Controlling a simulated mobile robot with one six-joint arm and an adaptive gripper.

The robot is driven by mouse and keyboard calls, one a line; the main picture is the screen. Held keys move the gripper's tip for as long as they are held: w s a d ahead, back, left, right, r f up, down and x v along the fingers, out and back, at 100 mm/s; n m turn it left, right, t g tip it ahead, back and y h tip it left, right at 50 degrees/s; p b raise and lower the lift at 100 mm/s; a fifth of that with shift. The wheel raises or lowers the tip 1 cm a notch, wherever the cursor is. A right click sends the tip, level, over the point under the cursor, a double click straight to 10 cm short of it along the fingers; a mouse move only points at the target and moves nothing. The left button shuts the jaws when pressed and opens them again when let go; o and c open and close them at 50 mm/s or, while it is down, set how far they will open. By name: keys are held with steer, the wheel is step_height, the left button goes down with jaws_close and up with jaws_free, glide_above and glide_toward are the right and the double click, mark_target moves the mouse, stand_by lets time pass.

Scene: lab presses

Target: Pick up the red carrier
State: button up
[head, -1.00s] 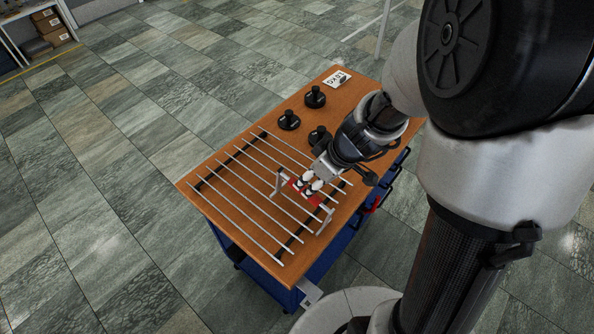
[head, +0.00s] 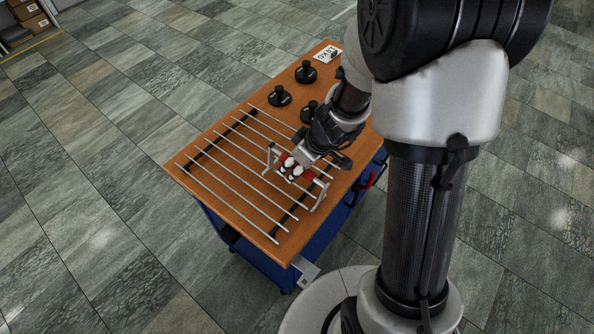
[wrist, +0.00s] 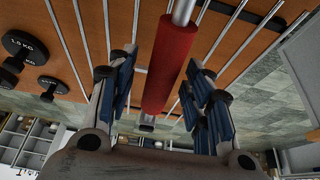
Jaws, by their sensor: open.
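The red carrier (head: 310,179) has a red grip on a metal bar with grey upright ends. It rests on the rack of metal rods on the wooden tabletop. My gripper (head: 292,169) is at its middle and hides part of the red grip. In the wrist view the red grip (wrist: 165,65) runs between the two blue-padded fingers of my gripper (wrist: 160,72). The fingers are open, with a visible gap on each side of the grip. Whether a pad touches it further down is hidden.
The rod rack (head: 215,177) covers the near left of the cart's wooden top (head: 255,92). Black weights (head: 279,96) stand behind it, several in all. A white label card (head: 328,54) lies at the far end. Tiled floor (head: 90,180) is clear on the left.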

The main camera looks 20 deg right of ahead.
jaws_close()
stand_by(0.4)
stand_by(0.4)
